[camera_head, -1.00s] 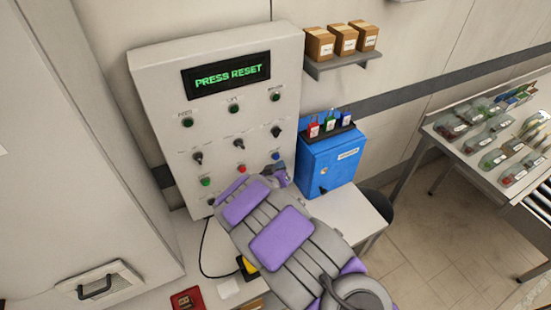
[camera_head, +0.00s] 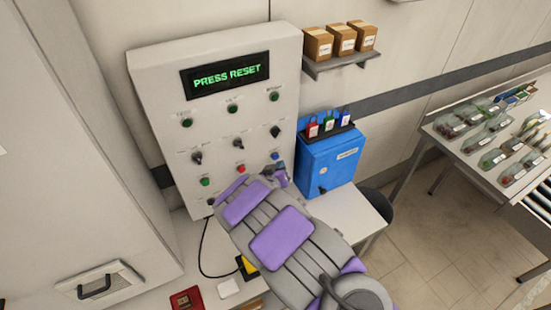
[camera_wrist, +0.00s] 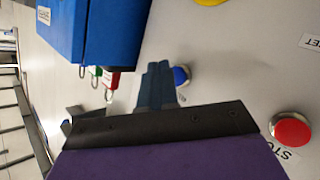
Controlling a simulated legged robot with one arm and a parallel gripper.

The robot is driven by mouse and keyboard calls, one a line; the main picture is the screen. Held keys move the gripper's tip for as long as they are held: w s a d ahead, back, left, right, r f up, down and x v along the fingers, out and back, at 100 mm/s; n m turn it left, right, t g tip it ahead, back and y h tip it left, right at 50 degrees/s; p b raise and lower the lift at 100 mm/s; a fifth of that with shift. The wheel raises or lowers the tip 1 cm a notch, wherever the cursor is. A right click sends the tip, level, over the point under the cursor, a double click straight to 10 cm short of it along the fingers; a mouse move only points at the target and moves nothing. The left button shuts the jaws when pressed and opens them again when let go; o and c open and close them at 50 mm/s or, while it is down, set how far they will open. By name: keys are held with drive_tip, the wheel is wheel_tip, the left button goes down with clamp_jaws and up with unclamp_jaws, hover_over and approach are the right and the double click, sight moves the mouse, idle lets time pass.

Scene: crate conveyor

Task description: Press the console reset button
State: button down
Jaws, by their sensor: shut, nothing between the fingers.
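The grey console (camera_head: 150,75) stands against the wall, and its screen (camera_head: 225,75) reads "PRESS RESET". Its lowest row has a green button (camera_head: 206,182), a red button (camera_head: 240,169) and a blue button (camera_head: 275,155). The red button also shows at the right of the wrist view (camera_wrist: 292,131), beside a partly hidden label. My gripper (camera_wrist: 158,72) is shut and empty, with its tips beside the blue button (camera_wrist: 182,75). I cannot tell whether they touch. In the head view my gripper (camera_head: 280,170) is just below the blue button, largely hidden by my arm.
A blue box (camera_head: 330,162) with red, green and blue tags is close to the right of my gripper. Boxes (camera_head: 343,40) sit on a wall shelf above it. The counter (camera_head: 365,213) lies below, with a red item (camera_head: 187,299) at its front. Upper console dials and buttons are unobstructed.

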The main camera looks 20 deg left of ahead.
drive_tip(key=shift+w+a+r+p, duration=0.1)
drive_tip(key=shift+w+a+p, duration=0.5)
drive_tip(key=shift+p, duration=0.4)
idle(0.8)
drive_tip(key=shift+s+d, duration=0.1)
drive_tip(key=shift+s, duration=0.1)
drive_tip(key=shift+s+d, duration=0.45)
drive_tip(key=shift+d, duration=0.1)
drive_tip(key=shift+d, duration=0.1)
drive_tip(key=shift+s+d, duration=1.6)
drive_tip(key=shift+d, duration=0.2)
